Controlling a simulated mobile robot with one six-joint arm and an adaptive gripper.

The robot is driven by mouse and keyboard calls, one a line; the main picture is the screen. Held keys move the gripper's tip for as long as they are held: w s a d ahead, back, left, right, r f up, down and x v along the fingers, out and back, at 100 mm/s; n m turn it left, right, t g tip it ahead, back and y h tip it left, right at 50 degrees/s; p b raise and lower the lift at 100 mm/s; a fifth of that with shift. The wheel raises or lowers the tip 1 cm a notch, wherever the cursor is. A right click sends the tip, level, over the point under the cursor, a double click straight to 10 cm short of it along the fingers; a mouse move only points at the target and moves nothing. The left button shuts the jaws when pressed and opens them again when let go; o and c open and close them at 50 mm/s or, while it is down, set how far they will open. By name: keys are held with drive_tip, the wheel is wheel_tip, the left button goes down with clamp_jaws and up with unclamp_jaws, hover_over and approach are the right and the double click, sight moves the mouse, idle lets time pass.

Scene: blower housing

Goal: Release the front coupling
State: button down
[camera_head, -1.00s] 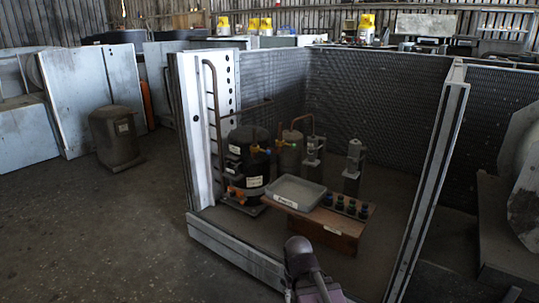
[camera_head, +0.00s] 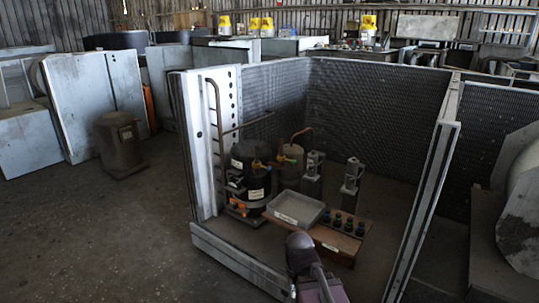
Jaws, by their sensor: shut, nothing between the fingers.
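A black compressor (camera_head: 252,172) stands inside the open metal housing (camera_head: 232,262). Small coloured fittings sit on and near it: a yellow one (camera_head: 258,165) near its top and an orange one (camera_head: 239,205) low at its front. Which fitting is the front coupling I cannot tell at this size. A brown tank (camera_head: 290,165) with a bent copper pipe stands behind the compressor. Two grey upright fittings (camera_head: 313,165) (camera_head: 352,175) stand to its right. My arm shows at the bottom middle, in front of the wooden box; my gripper's fingers are not visible.
A grey labelled tray (camera_head: 296,209) and several dark blue-topped pieces (camera_head: 348,224) rest on a wooden box (camera_head: 335,246) inside the housing. The left panel (camera_head: 205,140) and right post (camera_head: 425,210) flank the opening. Open floor (camera_head: 110,240) lies to the left.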

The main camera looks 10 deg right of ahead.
wheel_tip(320, 180, up, 12)
drive_tip(key=p, duration=1.1)
drive_tip(key=shift+r, duration=0.25)
drive_tip(key=shift+s, duration=0.1)
